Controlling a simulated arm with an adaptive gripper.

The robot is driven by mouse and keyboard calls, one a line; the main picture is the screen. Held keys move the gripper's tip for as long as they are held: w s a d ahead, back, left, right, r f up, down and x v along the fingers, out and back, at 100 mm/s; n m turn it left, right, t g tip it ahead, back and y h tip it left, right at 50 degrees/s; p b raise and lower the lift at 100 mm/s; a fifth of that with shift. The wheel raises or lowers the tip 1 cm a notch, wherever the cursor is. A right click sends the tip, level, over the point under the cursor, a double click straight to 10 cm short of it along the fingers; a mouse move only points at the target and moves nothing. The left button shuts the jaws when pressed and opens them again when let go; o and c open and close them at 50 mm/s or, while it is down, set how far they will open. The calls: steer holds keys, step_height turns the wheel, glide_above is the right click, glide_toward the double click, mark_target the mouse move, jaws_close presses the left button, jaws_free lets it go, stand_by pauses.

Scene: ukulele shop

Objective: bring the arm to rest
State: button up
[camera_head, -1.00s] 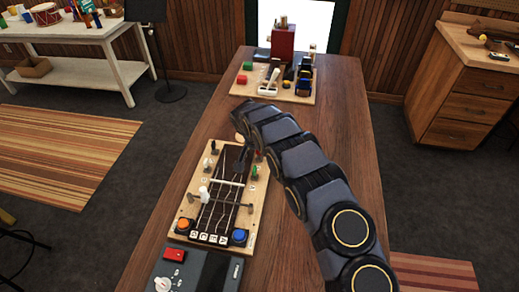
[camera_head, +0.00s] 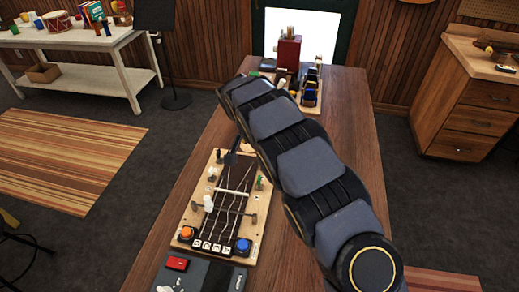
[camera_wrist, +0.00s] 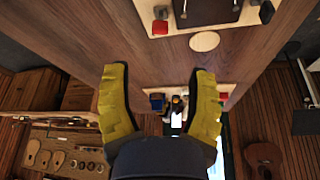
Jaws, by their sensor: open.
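My arm reaches forward over the long wooden table (camera_head: 345,150) and is raised above it. My gripper shows in the wrist view (camera_wrist: 160,73) with its two yellow fingers spread wide and nothing between them.
A second board (camera_head: 312,105) with a dark red block (camera_head: 287,52) stands at the table's far end, partly behind my arm. A grey box with a red button (camera_head: 178,263) is at the near edge. A white bench (camera_head: 90,42) stands left and a wooden drawer cabinet (camera_head: 470,95) right.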

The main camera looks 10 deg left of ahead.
steer(key=shift+s+r, duration=0.15)
steer(key=shift+r, duration=0.05)
stand_by(0.4)
steer(key=s+d+r+g+h, duration=0.1)
steer(key=s+d+r, duration=0.6)
steer(key=d, duration=0.3)
steer(key=s+d+r+g, duration=0.2)
steer(key=s+d+r, duration=0.4)
steer(key=d, duration=0.4)
steer(key=s+d+r+n+g+y, duration=0.1)
steer(key=s+n, duration=0.1)
steer(key=s, duration=1.1)
steer(key=s+d+n+g+y, duration=0.1)
steer(key=s+d+n+g, duration=0.1)
steer(key=s, duration=1.2)
steer(key=shift+r+y, duration=0.3)
steer(key=shift+r, duration=0.05)
